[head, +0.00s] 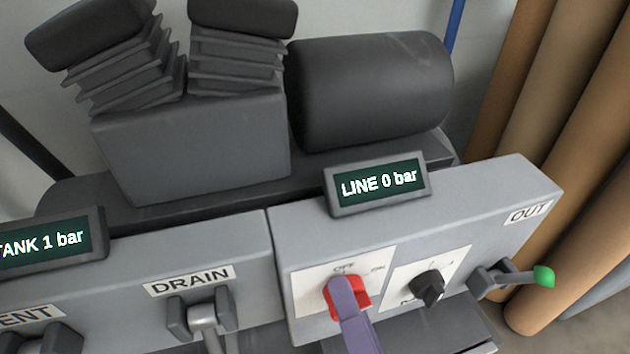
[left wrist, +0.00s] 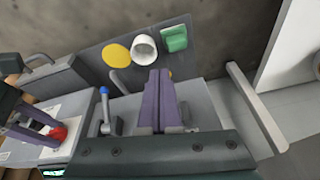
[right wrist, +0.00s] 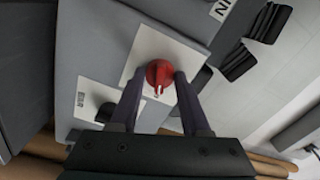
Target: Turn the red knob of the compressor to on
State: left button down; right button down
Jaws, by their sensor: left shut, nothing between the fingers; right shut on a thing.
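The red knob (head: 360,292) is on a white plate on the compressor's grey front, with an OFF label above it and another label to the right. In the right wrist view the knob (right wrist: 160,74) sits between the purple fingers of my right gripper (right wrist: 157,85), which is shut on it. That gripper (head: 342,290) partly covers the knob in the head view, so I cannot tell its exact setting. The LINE display (head: 378,187) reads 0 bar; the TANK display (head: 45,242) reads 1 bar. My left gripper (left wrist: 164,76) is shut and empty, away from the knob.
A black knob (head: 428,287) is close to the right of the red knob, and a green-tipped OUT lever (head: 520,278) is beyond it. The DRAIN lever (head: 205,318) is to the left. Brown rolls (head: 555,130) stand at the right.

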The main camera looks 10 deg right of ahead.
dwell(0.5)
jog(key=shift+c, duration=1.9)
grip_release()
jog(key=shift+s, duration=0.1)
jog(key=s+p, duration=0.2)
jog(key=s, duration=0.8)
jog(key=shift+d, duration=0.15)
